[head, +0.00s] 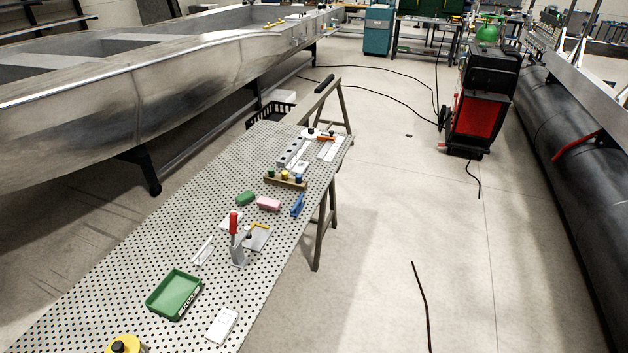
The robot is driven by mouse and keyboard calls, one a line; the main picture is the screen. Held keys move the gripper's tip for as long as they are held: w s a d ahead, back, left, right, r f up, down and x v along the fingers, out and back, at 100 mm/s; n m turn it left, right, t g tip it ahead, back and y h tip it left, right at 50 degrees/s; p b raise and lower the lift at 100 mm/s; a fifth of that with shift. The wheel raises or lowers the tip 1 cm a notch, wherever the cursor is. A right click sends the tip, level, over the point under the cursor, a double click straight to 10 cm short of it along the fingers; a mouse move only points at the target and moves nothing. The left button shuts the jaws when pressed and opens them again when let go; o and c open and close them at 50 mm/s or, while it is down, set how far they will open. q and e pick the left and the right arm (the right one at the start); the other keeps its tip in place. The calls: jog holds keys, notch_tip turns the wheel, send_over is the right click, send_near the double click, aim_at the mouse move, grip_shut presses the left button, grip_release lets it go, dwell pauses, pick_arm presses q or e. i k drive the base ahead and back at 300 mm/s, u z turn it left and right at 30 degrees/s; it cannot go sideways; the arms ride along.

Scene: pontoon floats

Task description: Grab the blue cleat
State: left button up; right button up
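A small blue piece (297,204), which looks like the blue cleat, lies near the right edge of the perforated metal table (110,250). It is long and narrow, set at a slant. A pink block (268,203) lies just left of it, with a small gap. A wooden holder (286,182) with coloured knobs stands just behind it. Nothing covers the blue piece. Neither of my grippers is in view.
A red-handled clamp (234,224), a green block (245,198), a green tray (174,294) and a white box (222,326) are on the table. A yellow item (125,344) is at the bottom edge. The floor right of the table is mostly clear, with a dark cable (421,300).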

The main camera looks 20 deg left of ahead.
aim_at(296, 210)
jog(key=i, duration=2.35)
jog(key=u, duration=2.25)
